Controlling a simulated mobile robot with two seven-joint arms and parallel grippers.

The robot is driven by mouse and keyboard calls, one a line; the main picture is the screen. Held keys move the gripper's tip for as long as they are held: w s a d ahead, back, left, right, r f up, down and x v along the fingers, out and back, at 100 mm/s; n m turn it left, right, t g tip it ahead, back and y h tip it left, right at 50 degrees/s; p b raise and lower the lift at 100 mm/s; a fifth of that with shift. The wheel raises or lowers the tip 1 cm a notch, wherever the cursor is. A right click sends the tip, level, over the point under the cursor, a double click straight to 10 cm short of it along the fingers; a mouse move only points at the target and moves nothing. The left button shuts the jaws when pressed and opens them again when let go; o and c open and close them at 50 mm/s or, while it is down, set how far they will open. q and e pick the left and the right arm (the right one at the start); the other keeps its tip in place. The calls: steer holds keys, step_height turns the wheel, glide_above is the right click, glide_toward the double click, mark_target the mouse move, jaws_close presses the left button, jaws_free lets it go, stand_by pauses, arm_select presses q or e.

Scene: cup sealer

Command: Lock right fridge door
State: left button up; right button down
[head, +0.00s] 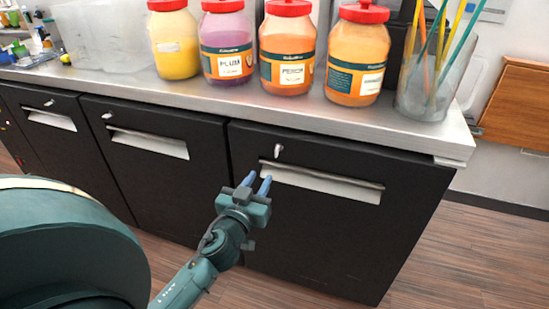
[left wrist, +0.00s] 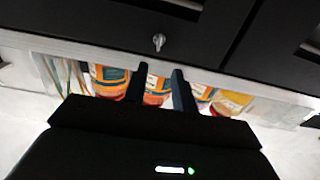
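The right fridge door (head: 310,225) is a black panel under the counter in the head view, closed, with a long recessed silver handle (head: 322,182). Its small silver lock key (head: 278,151) sticks out above the handle's left end. The key also shows in the left wrist view (left wrist: 158,41), ahead of the fingertips. My left gripper (head: 256,184) is in front of this door, just below and left of the key and apart from it. Its two blue fingers are parted with nothing between them; they also show in the left wrist view (left wrist: 158,78). My right gripper is not in view.
The metal counter (head: 250,102) overhangs the doors. On it stand red-lidded jars (head: 287,50), a clear container of straws (head: 432,85) and clear bins (head: 105,35). Two other closed black doors (head: 150,160) are to the left. The wooden floor (head: 470,250) is clear at right.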

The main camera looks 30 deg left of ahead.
mark_target(276, 153)
arm_select(q)
steer(key=p+x, duration=0.1)
steer(key=x, duration=1)
steer(key=shift+w+d, duration=0.1)
steer(key=shift+w, duration=0.25)
jaws_close()
